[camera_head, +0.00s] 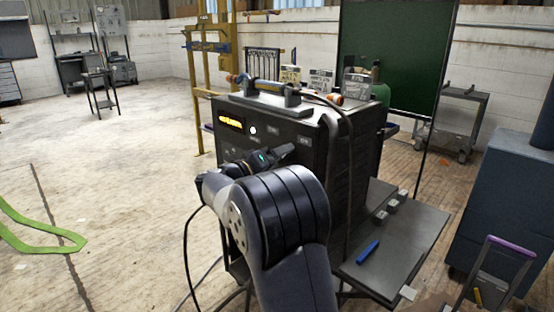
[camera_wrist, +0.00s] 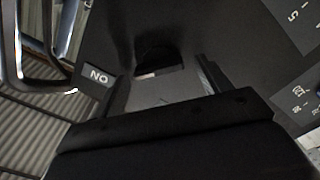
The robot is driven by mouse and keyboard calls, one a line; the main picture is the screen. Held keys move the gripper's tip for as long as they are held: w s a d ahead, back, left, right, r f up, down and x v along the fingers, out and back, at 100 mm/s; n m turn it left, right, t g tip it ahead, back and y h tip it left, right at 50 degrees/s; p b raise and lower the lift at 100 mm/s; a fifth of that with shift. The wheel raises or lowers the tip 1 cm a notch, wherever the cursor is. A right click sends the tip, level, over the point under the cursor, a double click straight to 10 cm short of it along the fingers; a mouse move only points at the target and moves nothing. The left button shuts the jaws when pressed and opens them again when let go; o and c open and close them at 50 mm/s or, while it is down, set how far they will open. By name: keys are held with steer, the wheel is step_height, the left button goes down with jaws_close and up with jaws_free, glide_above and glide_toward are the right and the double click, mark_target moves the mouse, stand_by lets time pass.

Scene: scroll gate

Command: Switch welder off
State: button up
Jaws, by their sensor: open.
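The welder (camera_head: 350,150) is a dark box in the middle of the head view. Its front panel has a lit amber display (camera_head: 232,122) and a bright white light (camera_head: 253,130). My gripper (camera_head: 288,152) is at the right part of this panel. In the wrist view my gripper (camera_wrist: 162,82) is open, with its fingers apart in front of a dark switch or recess (camera_wrist: 158,58) that has a pale strip at its lower edge. An upside-down "ON" label (camera_wrist: 98,75) sits to the left. The switch's position is too dark to tell, and contact is unclear.
A welding torch lies on a holder (camera_head: 275,100) on the welder's top, and a cable hangs down its side. A shelf (camera_head: 395,255) with a blue marker (camera_head: 367,252) is at the right. A blue cabinet (camera_head: 505,200) stands further right. The floor at left is mostly open.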

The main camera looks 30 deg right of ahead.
steer(key=shift+c, duration=0.4)
steer(key=c, duration=0.9)
steer(key=shift+n, duration=0.3)
steer(key=n+p, duration=0.7)
steer(key=n, duration=0.5)
steer(key=shift+f, duration=0.2)
steer(key=shift+f+n+p, duration=0.15)
steer(key=shift+n+p, duration=1.1)
steer(key=shift+n, duration=0.35)
steer(key=shift+f, duration=0.1)
